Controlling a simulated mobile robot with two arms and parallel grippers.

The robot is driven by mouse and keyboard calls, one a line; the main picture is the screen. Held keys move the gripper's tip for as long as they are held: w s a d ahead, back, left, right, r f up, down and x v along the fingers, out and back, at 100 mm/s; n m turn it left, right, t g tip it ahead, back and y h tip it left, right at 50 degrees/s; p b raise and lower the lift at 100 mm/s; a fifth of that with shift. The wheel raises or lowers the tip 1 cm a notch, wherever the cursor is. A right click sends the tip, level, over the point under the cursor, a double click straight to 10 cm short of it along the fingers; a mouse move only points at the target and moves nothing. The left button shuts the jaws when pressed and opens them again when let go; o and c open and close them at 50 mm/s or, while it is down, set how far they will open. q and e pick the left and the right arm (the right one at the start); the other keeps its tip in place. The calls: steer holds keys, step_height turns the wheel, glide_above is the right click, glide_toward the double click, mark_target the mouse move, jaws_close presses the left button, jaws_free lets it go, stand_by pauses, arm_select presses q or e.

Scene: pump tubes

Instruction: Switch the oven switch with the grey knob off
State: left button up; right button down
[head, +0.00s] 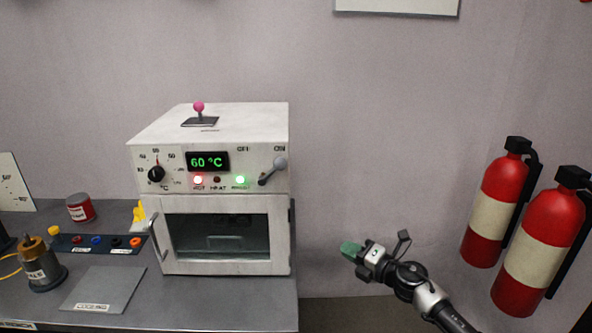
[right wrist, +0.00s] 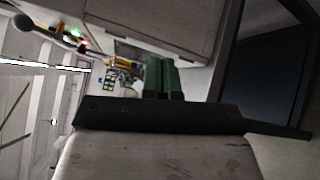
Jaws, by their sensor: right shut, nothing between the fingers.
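The white oven (head: 210,150) stands on the grey bench. Its switch with the grey knob (head: 281,163) is at the right of the front panel, and the lever leans up and right toward the ON label. The grey knob also shows at the upper left of the right wrist view (right wrist: 22,22). My right gripper (head: 350,249) is to the right of the oven and lower than the switch, apart from both. Its green fingers are shut and empty, and they show in the right wrist view (right wrist: 161,78). My left gripper is not in view.
A pink-knobbed lever (head: 198,107) stands on the oven top. A black dial (head: 157,174) and a display reading 60 °C (head: 207,162) are on its panel. Two fire extinguishers (head: 497,205) hang at the right. The space between them and the oven is clear apart from my arm.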

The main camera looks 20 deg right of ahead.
steer(key=s+a+r+n+g, duration=0.1)
steer(key=s+r+n, duration=0.1)
steer(key=r+n, duration=0.6)
steer(key=s+a+r+n+g+y, duration=0.1)
steer(key=s+a+r+n+g, duration=0.1)
steer(key=r+n, duration=0.6)
step_height(320, 180, up, 8)
steer(key=shift+s+a+f+n+y, duration=0.1)
steer(key=shift+s+a+n+y, duration=0.1)
steer(key=shift+s+n+y, duration=0.15)
steer(key=shift+a, duration=0.15)
steer(key=p, duration=0.4)
glide_toward(286, 164)
steer(key=x, duration=0.7)
steer(key=shift+w+f, duration=0.2)
steer(key=shift+f, duration=0.25)
steer(key=shift+a, duration=0.1)
steer(key=shift+a+r+g+p, duration=0.15)
steer(key=shift+r+g+p, duration=0.25)
steer(key=shift+p, duration=0.35)
